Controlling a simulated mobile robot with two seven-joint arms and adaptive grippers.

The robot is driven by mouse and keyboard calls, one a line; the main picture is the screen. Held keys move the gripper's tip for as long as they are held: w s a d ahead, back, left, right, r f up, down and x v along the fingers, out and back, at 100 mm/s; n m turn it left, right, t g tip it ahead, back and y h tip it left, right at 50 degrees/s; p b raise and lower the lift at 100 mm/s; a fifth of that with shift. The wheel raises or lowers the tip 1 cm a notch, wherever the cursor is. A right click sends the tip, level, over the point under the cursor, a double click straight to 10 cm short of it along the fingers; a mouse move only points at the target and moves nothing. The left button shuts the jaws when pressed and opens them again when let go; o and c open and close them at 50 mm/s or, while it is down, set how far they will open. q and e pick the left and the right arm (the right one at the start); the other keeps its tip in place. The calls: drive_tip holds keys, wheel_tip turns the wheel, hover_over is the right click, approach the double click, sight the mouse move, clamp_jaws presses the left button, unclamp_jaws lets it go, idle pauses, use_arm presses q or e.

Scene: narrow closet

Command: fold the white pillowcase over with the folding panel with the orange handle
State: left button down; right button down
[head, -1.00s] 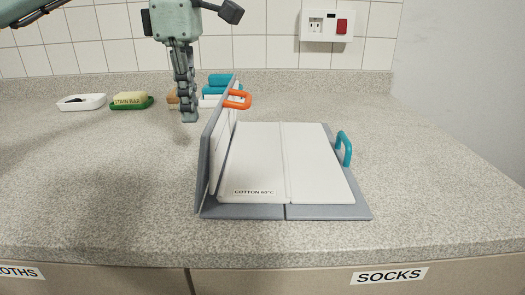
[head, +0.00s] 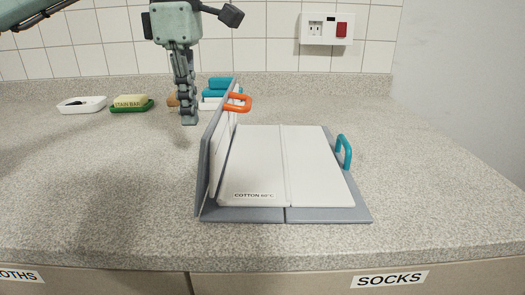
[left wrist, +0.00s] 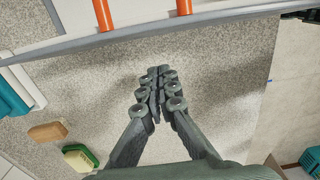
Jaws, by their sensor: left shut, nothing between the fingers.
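The folding board lies on the counter. Its left panel (head: 208,163) stands raised near upright, with the orange handle (head: 238,103) at its upper edge. The white pillowcase (head: 255,170) lies on the flat middle and right part, and some white cloth shows against the raised panel's inner face. A teal handle (head: 344,151) is on the right edge. My left gripper (head: 189,121) is shut and empty, pointing down just left of the raised panel, apart from it. In the left wrist view the shut fingers (left wrist: 158,72) are below the panel edge and orange handle posts (left wrist: 103,12). My right gripper is not in view.
Behind stand a white soap dish (head: 82,104), a stain bar (head: 129,102) on a green dish and stacked teal and white cloths (head: 219,84). A wall socket plate (head: 326,28) is at the back. The counter is clear at left and right.

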use_arm(q)
drive_tip(key=shift+d, duration=0.1)
drive_tip(key=shift+s+d+p, duration=0.15)
drive_tip(key=shift+d+p, duration=1.1)
drive_tip(key=shift+d, duration=2.45)
drive_tip(key=shift+a+r+p, duration=0.35)
drive_tip(key=shift+r+p, duration=0.05)
drive_tip(key=shift+r, duration=0.95)
drive_tip(key=shift+a+r+p, duration=0.35)
drive_tip(key=shift+r, duration=0.95)
drive_tip(key=shift+a+r+p, duration=0.35)
drive_tip(key=shift+r+p, duration=0.05)
drive_tip(key=shift+r, duration=0.95)
